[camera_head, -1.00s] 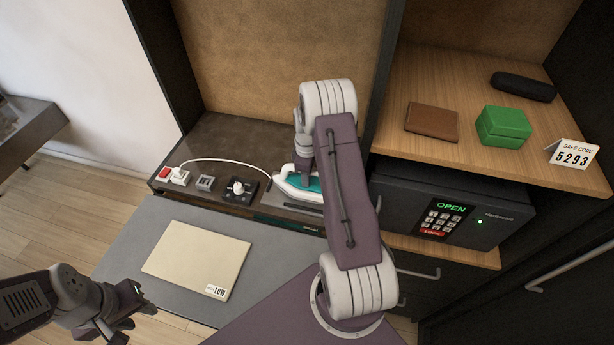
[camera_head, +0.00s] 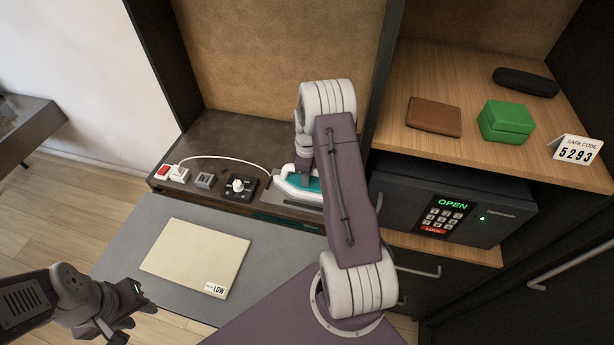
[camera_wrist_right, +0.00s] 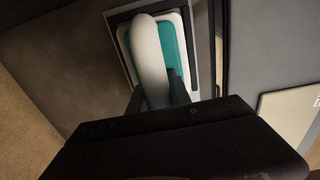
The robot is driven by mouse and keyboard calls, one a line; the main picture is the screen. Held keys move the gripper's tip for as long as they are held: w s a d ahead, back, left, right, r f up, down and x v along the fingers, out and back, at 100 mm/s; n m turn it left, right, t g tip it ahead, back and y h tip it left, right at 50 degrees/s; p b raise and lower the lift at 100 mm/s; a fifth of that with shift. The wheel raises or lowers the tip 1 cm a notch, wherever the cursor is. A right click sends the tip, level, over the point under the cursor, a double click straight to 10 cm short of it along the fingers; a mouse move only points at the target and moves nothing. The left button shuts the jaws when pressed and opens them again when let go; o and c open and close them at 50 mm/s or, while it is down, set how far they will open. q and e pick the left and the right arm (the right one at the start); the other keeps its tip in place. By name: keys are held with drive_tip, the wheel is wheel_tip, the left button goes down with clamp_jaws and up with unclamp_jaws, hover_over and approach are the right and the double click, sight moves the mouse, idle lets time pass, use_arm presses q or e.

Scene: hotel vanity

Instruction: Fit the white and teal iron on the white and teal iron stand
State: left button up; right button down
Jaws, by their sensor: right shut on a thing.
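The white and teal iron (camera_head: 300,186) is at the right end of the dark shelf, partly hidden by my right arm. In the right wrist view its teal body and white handle (camera_wrist_right: 150,55) show between the fingers. My right gripper (camera_wrist_right: 158,92) is shut on the handle. A pale frame, seemingly the iron stand (camera_wrist_right: 112,28), shows around the iron's edge in the wrist view. The iron lies over it; I cannot tell whether it is fully seated. My left gripper (camera_head: 138,308) is empty and open at the lower left, away from the iron.
A white cord (camera_head: 225,158) runs from a socket with a red switch (camera_head: 163,171) to the iron. A black knob panel (camera_head: 239,187) sits left of the iron. A beige board (camera_head: 196,256) lies on the grey top. The safe (camera_head: 455,210) stands right of my right arm.

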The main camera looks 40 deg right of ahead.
drive_tip(key=shift+f+b, duration=0.5)
drive_tip(key=shift+f, duration=0.15)
idle(0.8)
drive_tip(key=c, duration=1.2)
unclamp_jaws()
drive_tip(key=shift+o, duration=0.5)
drive_tip(key=shift+s, duration=0.1)
drive_tip(key=shift+r, duration=0.4)
wheel_tip(320, 180, up, 8)
drive_tip(key=shift+r+b, duration=0.2)
drive_tip(key=shift+b, duration=0.6)
drive_tip(key=shift+a, duration=0.15)
